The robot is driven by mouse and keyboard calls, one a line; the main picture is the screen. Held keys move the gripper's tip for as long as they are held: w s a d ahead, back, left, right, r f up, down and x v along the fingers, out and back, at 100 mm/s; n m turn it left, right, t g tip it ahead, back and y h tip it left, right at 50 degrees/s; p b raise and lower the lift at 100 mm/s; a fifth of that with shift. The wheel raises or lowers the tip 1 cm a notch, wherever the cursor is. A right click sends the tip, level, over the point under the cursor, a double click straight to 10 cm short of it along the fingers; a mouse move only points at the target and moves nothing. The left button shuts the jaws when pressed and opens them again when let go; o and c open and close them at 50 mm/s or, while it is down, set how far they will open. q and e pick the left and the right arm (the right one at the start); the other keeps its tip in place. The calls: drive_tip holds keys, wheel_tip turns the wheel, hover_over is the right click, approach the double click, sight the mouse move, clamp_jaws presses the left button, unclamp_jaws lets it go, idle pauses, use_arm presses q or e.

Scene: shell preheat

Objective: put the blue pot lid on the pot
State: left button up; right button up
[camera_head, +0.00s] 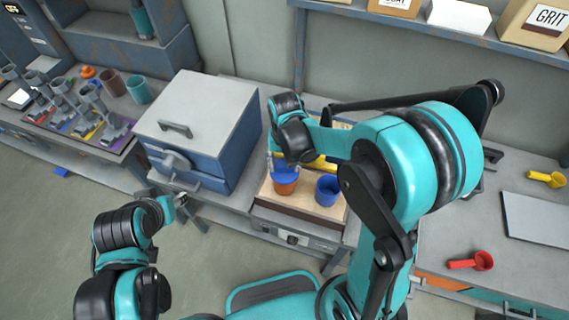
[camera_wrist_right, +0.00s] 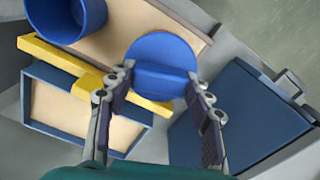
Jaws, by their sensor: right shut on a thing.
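The blue pot lid (camera_head: 286,174) is a round disc with a raised bar handle. It also shows in the right wrist view (camera_wrist_right: 160,48). My right gripper (camera_wrist_right: 160,84) is shut on the handle, a finger at each end. In the head view an orange pot (camera_head: 285,187) shows directly below the lid. Whether the lid touches its rim I cannot tell; the lid hides the pot in the wrist view. A blue pot (camera_head: 327,191) stands open just right of it, also in the wrist view (camera_wrist_right: 67,18). My left gripper (camera_head: 180,200) is low at the left, its fingers unclear.
A grey-blue box oven (camera_head: 195,125) with a handled top stands left of the pots. A yellow bar (camera_head: 318,163) lies behind them. A wooden board (camera_head: 300,208) lies under the pots. A red scoop (camera_head: 472,261) and yellow scoop (camera_head: 546,178) lie far right.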

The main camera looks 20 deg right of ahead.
sight(284, 164)
drive_tip(key=shift+f+b, duration=0.65)
idle(0.5)
drive_tip(key=o, duration=0.8)
drive_tip(key=shift+r, duration=0.1)
drive_tip(key=shift+o, duration=0.2)
drive_tip(key=shift+r+p, duration=4.3)
drive_tip(key=shift+r, duration=1.25)
